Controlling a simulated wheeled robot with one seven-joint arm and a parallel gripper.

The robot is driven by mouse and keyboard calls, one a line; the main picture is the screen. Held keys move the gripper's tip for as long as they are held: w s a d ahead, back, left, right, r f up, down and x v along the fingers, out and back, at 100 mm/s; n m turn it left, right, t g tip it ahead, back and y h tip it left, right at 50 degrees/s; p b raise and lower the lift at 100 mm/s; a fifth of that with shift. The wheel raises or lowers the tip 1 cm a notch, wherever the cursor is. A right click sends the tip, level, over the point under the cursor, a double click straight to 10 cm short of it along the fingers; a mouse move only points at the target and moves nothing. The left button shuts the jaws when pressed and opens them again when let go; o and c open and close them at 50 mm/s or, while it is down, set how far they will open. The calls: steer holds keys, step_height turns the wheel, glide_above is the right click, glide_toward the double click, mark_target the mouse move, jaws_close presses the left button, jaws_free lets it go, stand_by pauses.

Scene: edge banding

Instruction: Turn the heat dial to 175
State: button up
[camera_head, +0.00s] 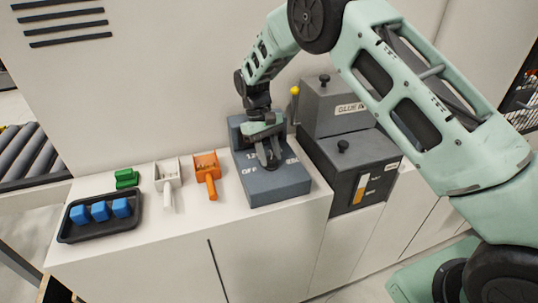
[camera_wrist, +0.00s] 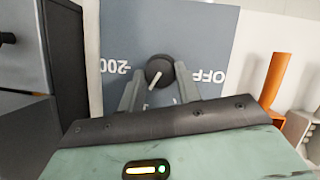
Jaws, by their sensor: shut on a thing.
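The heat dial (camera_wrist: 157,66) is a round black knob with a white pointer line, on the dark blue-grey control box (camera_head: 275,188). In the wrist view the pointer slants down and to the left. "200" reads left of the dial and "OFF" right of it; marks below are hidden by my gripper. My gripper (camera_wrist: 160,72) is shut on the dial, one finger on each side. In the head view my gripper (camera_head: 268,158) reaches down onto the box top and hides the dial.
A grey glue machine (camera_head: 340,108) labelled "GLUE IN" with a yellow-knobbed lever (camera_head: 294,91) stands right of the box. Left are an orange scoop (camera_head: 207,167), a white scoop (camera_head: 167,174), a green block (camera_head: 127,179) and a black tray (camera_head: 68,235) of blue blocks.

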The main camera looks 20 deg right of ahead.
steer(key=shift+w, duration=0.1)
stand_by(0.3)
steer(key=o, duration=1)
steer(key=b+v, duration=0.3)
steer(key=v, duration=1.4)
steer(key=shift+d+r, duration=0.2)
steer(key=shift+r, duration=0.1)
